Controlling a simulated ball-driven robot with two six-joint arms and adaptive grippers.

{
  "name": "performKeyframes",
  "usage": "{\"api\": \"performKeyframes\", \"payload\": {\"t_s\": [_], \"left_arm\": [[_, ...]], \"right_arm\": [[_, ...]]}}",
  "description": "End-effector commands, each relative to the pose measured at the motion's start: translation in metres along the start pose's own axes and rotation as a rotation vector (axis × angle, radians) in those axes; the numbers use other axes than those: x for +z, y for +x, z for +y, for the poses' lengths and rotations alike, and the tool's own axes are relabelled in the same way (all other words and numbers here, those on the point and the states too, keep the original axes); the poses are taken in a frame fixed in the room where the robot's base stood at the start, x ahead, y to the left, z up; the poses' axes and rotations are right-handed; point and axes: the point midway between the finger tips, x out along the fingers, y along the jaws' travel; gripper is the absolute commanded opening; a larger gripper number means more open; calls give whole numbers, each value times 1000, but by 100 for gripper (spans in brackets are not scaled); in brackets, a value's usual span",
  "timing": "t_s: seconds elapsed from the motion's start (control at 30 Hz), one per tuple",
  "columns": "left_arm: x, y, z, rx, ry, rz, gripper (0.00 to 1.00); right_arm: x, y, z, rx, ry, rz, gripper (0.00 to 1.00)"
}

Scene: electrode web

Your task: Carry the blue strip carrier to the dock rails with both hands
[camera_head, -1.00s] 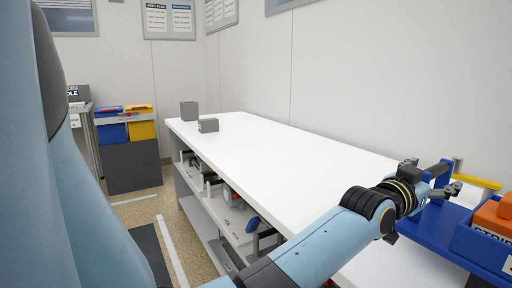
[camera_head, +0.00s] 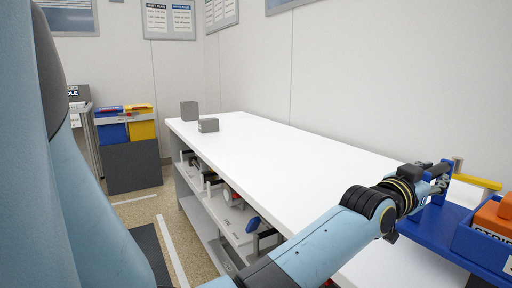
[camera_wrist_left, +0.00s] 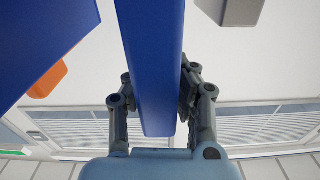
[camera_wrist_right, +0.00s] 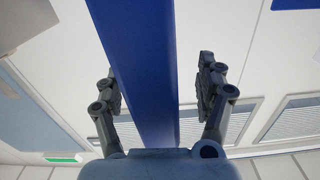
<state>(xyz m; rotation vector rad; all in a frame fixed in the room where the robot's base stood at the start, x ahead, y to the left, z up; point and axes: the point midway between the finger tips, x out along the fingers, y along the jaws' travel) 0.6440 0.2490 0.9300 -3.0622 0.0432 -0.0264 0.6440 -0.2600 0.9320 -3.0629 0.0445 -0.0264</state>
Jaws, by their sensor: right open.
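The blue strip carrier (camera_head: 432,236) lies on the white table at the right edge of the head view, cut off by the frame. An orange block (camera_head: 494,217) sits in its labelled blue box part. I cannot identify dock rails.
Two grey blocks (camera_head: 189,111) (camera_head: 208,125) stand at the table's far end. The white tabletop (camera_head: 270,160) between them and the carrier is clear. Shelves with several items (camera_head: 235,208) lie below. Blue and yellow bins (camera_head: 142,129) stand at the back left.

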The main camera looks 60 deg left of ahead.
Motion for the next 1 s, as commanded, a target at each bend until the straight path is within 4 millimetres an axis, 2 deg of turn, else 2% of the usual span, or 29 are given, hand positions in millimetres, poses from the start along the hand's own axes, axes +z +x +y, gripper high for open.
{"api": "performKeyframes", "payload": {"t_s": [0.1, 0.13, 0.33, 0.5, 0.53, 0.67, 0.77, 1.0], "left_arm": [[0, 0, 0, 0, -1, -1, 3], [-8, 1, 1, 0, -21, 18, 25], [-4, 1, 0, 0, -12, 10, 50], [-2, 0, 0, 0, -9, 5, 50], [6, -1, 0, 0, 11, -14, 50], [5, -6, 0, 0, 7, -10, 50], [4, -19, 0, 0, 6, -7, 50], [2, -73, 0, 0, -2, -2, 50]], "right_arm": [[0, 0, 0, 0, 0, 1, 72], [0, 0, 0, 0, 0, 1, 72], [0, 0, 0, 0, 0, 0, 72], [0, 0, 0, 0, 0, 0, 72], [0, 0, 0, 0, 0, 0, 72], [0, 0, 0, 0, 0, 0, 72], [0, 0, 0, 0, 0, 0, 72], [0, 0, 0, 0, 0, 0, 72]]}}
